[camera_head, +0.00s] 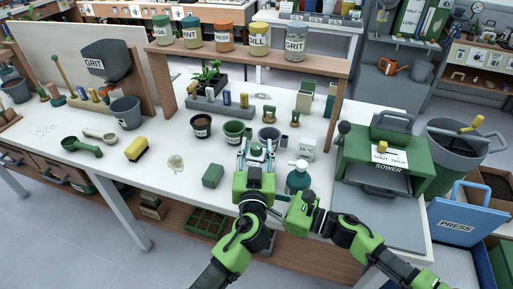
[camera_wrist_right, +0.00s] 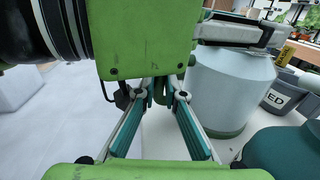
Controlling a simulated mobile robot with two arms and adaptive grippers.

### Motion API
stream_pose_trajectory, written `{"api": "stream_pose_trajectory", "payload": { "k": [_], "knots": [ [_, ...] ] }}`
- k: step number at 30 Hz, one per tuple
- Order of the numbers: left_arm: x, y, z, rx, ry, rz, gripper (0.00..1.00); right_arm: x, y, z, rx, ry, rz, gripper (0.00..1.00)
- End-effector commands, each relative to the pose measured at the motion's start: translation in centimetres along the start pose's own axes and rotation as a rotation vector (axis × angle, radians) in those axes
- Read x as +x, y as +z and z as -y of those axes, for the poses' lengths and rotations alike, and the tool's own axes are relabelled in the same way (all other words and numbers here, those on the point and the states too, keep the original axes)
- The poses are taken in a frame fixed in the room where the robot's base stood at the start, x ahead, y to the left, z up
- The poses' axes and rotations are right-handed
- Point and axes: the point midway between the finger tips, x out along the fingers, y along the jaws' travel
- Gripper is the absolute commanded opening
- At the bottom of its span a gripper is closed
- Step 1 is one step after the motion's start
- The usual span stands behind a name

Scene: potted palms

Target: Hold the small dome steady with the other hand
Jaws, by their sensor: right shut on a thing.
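A small rounded green piece (camera_head: 256,151), which may be the small dome, sits between the fingers of my left gripper (camera_head: 257,157) near the table's front edge. These fingers stand on both sides of it; I cannot tell if they press on it. My right gripper (camera_wrist_right: 162,105) comes in from the right, close against the left gripper's body. In the right wrist view its fingers run together at their tips, shut on something mostly hidden behind my left gripper. A pale grey-green rounded cylinder (camera_wrist_right: 225,95) stands just right of the tips; I cannot tell if they touch it.
A dark teal bottle (camera_head: 298,181) with a white pump top stands close on the right. The green sower (camera_head: 385,155) is farther right. Pots, including a dark green one (camera_head: 233,132), stand behind. A green block (camera_head: 212,175) lies left. The front left of the white table (camera_head: 150,180) is largely clear.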

Motion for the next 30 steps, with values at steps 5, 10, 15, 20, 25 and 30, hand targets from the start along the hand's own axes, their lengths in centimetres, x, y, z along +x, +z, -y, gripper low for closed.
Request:
{"api": "stream_pose_trajectory", "payload": {
  "k": [5, 10, 15, 20, 25, 30],
  "knots": [
    [-0.03, -0.01, -0.01, 0.000, 0.000, 0.000, 0.00, 0.00, -0.01, -0.01, 0.000, 0.000, 0.000, 0.00],
    [-0.03, 0.01, 0.01, 0.001, 0.004, 0.000, 0.00, -0.01, -0.01, -0.01, 0.000, 0.000, 0.000, 0.00],
    [0.01, 0.15, 0.07, 0.003, 0.038, 0.002, 0.00, -0.01, -0.02, -0.02, 0.000, 0.000, 0.000, 0.00],
    [0.02, 0.24, 0.18, 0.004, 0.117, 0.000, 0.00, 0.00, -0.02, -0.04, 0.000, 0.001, 0.000, 0.00],
    [0.04, 0.20, 0.24, 0.008, 0.245, -0.009, 0.00, 0.01, -0.01, -0.06, 0.000, 0.001, 0.000, 0.00],
    [0.05, 0.12, 0.20, 0.014, 0.392, -0.020, 0.00, 0.01, 0.00, -0.07, 0.000, 0.002, 0.000, 0.00]
  ]
}}
